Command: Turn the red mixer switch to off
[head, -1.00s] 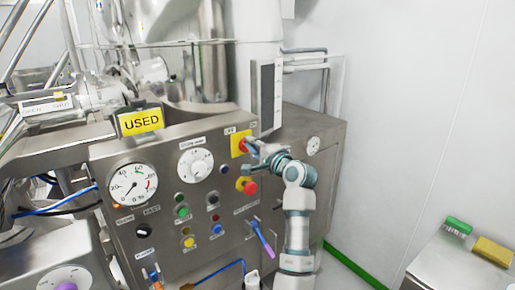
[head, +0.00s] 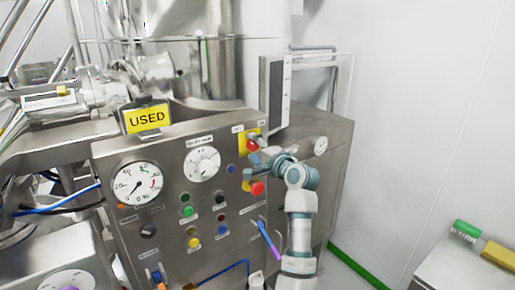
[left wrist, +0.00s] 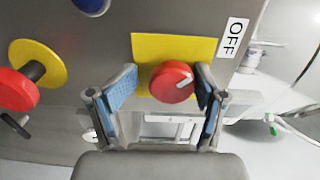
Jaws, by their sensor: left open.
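The red mixer switch (head: 253,146) sits on a yellow plate (head: 256,134) at the upper right of the steel control panel, partly hidden by my left gripper (head: 255,160). In the left wrist view the red switch (left wrist: 172,82) is a round knob with a white pointer mark aimed to the upper right. An OFF label (left wrist: 231,37) is beside the yellow plate. My left gripper's open fingers are on either side of the knob; the right finger looks very close to it, and contact is unclear. My right gripper is not in view.
A red mushroom button (head: 257,188) on a yellow collar is just below the switch. A side table (head: 455,262) is at the lower right.

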